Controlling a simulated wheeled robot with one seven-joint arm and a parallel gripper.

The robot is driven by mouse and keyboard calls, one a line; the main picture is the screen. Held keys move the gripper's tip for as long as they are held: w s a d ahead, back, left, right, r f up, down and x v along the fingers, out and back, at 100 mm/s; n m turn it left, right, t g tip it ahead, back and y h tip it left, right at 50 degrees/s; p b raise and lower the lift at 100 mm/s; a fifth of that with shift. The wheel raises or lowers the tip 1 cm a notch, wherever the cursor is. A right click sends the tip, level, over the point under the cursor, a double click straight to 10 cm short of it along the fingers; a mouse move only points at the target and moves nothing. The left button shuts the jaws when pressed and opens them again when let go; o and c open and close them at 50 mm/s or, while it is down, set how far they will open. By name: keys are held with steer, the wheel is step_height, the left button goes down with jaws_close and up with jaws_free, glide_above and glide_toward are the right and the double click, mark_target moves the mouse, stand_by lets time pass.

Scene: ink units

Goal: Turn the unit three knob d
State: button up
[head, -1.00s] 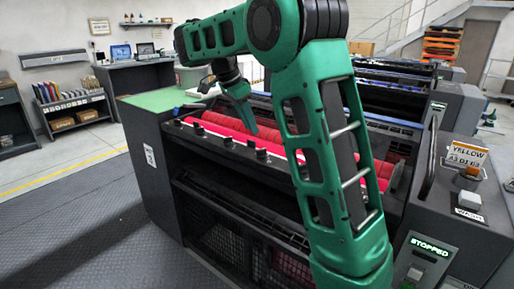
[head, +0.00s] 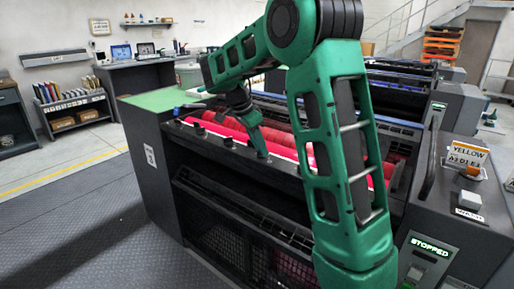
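The ink unit (head: 150,135) in front of me has red rollers (head: 225,123) and a dark front rail with a row of small black knobs. Knobs toward the left end, such as this knob (head: 228,142), show clear of my arm. My gripper (head: 265,155) points down at the rail, with its tip at a knob right of these. The tip hides most of that knob, and I cannot tell whether it touches it. The finger gap is too small to see. No knob letters are readable. My forearm covers the right part of the rail.
At right are a yellow-lettered card (head: 466,158), a pale button (head: 470,198) and a lit STOPPED display (head: 430,246). More units stand behind. The floor (head: 85,225) at left is clear.

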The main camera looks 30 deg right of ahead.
jaws_close()
steer(key=shift+n, duration=0.3)
steer(key=n+t, duration=0.1)
steer(key=n, duration=0.1)
steer(key=n+t, duration=0.1)
steer(key=n, duration=0.1)
steer(key=shift+s+r, duration=0.1)
steer(key=shift+s, duration=0.1)
steer(key=n, duration=0.2)
steer(key=n+t+y, duration=0.1)
steer(key=n, duration=0.2)
steer(key=shift+d+t, duration=0.1)
steer(key=shift+t, duration=0.2)
jaws_free()
